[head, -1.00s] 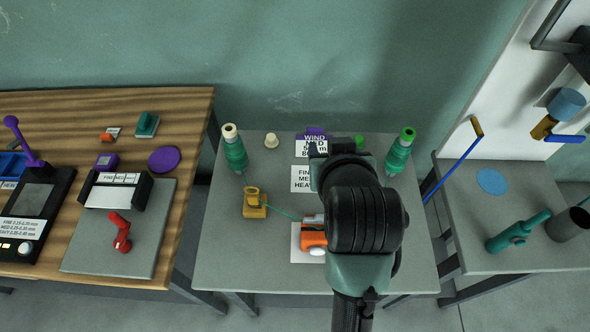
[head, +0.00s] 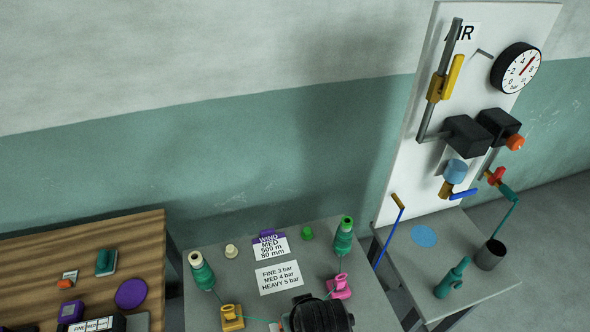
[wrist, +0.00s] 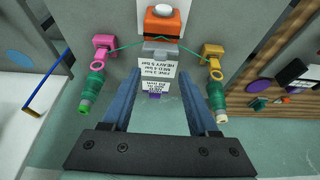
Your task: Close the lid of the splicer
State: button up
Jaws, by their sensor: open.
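The splicer (wrist: 163,24) is at the top middle of the wrist view, an orange block with a white round part on top and a grey part in front. I cannot tell clearly how far its lid stands open. A green thread crosses it between a pink guide (wrist: 105,42) and a yellow guide (wrist: 212,55). In the head view my arm hides most or all of the splicer. My gripper (wrist: 160,80) is open and empty, its two blue fingers apart and pointing towards the splicer, not touching it.
Two green thread cones (head: 202,272) (head: 343,237) stand at the table's sides. Label cards (head: 279,278) lie between them. A wooden bench (head: 95,262) is at left. A side table with a green tool (head: 452,278) and an air panel (head: 425,150) are at right.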

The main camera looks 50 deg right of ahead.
jog(key=x, duration=0.7)
jog(key=shift+w+f, duration=0.1)
jog(key=shift+f, duration=0.05)
jog(key=shift+c, duration=0.2)
grip_shut()
